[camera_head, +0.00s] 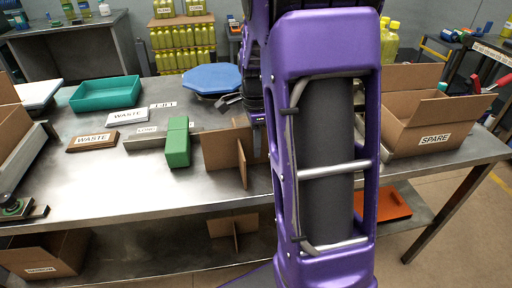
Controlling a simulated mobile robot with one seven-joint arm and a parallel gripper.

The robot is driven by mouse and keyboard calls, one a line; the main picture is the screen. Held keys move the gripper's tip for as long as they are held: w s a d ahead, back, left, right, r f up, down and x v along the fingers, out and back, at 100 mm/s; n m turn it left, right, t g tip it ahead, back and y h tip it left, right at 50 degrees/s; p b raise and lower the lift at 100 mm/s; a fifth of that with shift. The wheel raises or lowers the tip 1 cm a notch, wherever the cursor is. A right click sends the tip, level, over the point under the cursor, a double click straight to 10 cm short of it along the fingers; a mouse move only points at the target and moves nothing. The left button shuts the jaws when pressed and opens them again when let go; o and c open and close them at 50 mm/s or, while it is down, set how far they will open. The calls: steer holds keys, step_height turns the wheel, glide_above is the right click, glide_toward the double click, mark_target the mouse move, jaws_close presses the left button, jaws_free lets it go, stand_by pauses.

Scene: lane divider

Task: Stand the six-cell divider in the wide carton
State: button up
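A brown cardboard divider (222,151) of crossing panels stands upright on the steel table, left of my arm. Its right part is hidden behind the purple arm, so I cannot count its cells. My gripper (257,135) shows only as a dark narrow part at the divider's top right; its fingers are mostly hidden, and I cannot tell whether it touches the divider. An open brown carton (402,137) labelled SPARE stands at the right end of the table. Another brown carton (18,141) is cut off at the left edge. I cannot tell which is the wide one.
A green block (178,146) and grey bar (146,141) lie left of the divider. WASTE signs, a teal tray (105,94) and a blue octagonal board (212,79) lie farther back. Another divider (234,226) and a carton (45,256) sit below.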

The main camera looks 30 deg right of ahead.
jaws_close()
steer(key=shift+r, duration=0.1)
step_height(320, 180, up, 9)
steer(key=shift+r+p, duration=0.15)
steer(key=shift+p, duration=0.95)
steer(key=shift+r, duration=0.3)
steer(key=shift+s, duration=0.1)
